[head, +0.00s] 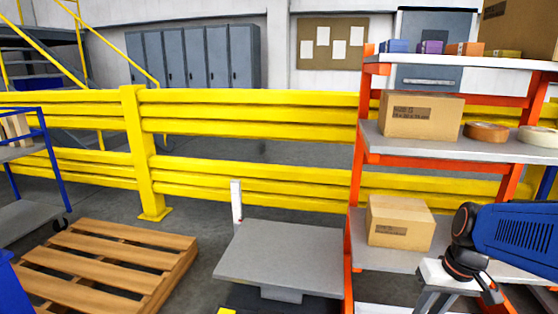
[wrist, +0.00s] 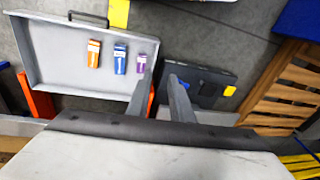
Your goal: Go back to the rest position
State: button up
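My gripper (wrist: 160,78) shows in the wrist view as two grey fingers reaching out from a pale body. A clear gap lies between the fingers, and nothing is held in it. In the head view my gripper (head: 437,303) hangs at the lower right, in front of the orange-framed shelf, with its fingertips cut off by the bottom edge. My blue arm link comes in from the right.
The shelf (head: 354,230) carries cartons and tape rolls. A grey platform (head: 280,255) and a pallet (head: 105,265) stand left of it, before a yellow barrier (head: 250,105). The wrist view shows a grey tray (wrist: 60,65) with small coloured packs and a dark case (wrist: 205,88).

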jog(key=s+a+r+n+t+h, duration=0.1)
jog(key=s+a+r+t, duration=0.2)
jog(key=s+a+r, duration=0.3)
jog(key=shift+a+n, duration=0.3)
